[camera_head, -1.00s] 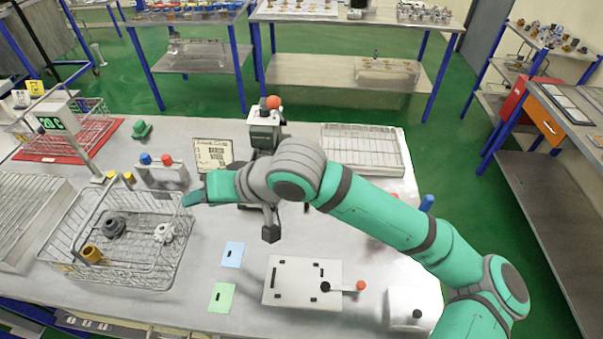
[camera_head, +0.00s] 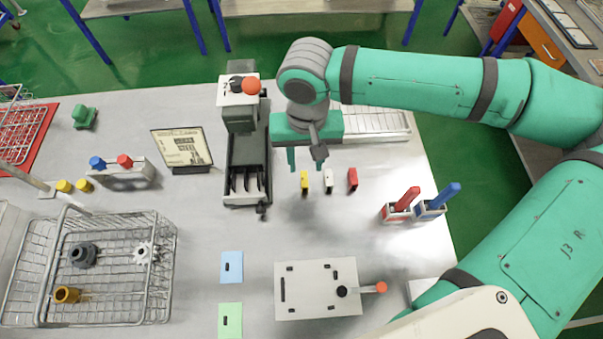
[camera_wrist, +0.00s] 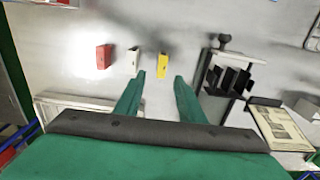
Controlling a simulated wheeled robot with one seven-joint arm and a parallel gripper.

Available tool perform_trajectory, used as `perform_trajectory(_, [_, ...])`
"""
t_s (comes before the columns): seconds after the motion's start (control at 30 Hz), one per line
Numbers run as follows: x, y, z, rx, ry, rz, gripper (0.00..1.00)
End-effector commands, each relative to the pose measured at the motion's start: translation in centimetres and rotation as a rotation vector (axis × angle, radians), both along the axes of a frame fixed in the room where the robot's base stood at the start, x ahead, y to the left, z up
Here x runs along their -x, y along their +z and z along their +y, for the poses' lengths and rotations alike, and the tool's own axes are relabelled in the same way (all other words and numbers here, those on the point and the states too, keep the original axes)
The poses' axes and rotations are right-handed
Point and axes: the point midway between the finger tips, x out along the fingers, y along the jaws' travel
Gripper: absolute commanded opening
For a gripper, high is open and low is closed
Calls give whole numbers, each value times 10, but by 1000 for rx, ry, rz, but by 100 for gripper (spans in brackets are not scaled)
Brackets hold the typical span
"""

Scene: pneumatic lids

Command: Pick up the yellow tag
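The yellow tag (camera_head: 304,182) stands on the grey table, at the left end of a row with a white tag (camera_head: 328,181) and a red tag (camera_head: 352,179). My gripper (camera_head: 305,160) is above and just behind the row in the head view, fingers pointing down. In the wrist view the yellow tag (camera_wrist: 162,66) lies just beyond and between the two green fingertips of my gripper (camera_wrist: 159,76). The fingers are apart with nothing between them. The white tag (camera_wrist: 134,61) and red tag (camera_wrist: 104,57) are to its left there.
A dark slotted press (camera_head: 245,160) with an orange knob stands close left of my gripper. A printed sign (camera_head: 182,148) is further left. Red and blue handled holders (camera_head: 415,209) stand right. A wire basket (camera_head: 160,290) and a grey plate (camera_head: 316,309) are nearer.

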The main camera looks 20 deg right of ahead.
Motion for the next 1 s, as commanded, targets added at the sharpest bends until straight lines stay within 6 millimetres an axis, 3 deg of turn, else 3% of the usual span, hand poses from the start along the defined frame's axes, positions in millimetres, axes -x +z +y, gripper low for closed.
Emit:
perform_trajectory(0.1, [0, -15, 0, 0, 0, 1, 36])
perform_trajectory(0.37, [0, -32, 3, -1, 3, 0, 36])
perform_trajectory(0.63, [1, -68, 6, -1, 4, 0, 36])
perform_trajectory(0.97, [1, -75, 6, -2, 4, -3, 36])
perform_trajectory(1.0, [1, -75, 6, -2, 4, -3, 29])
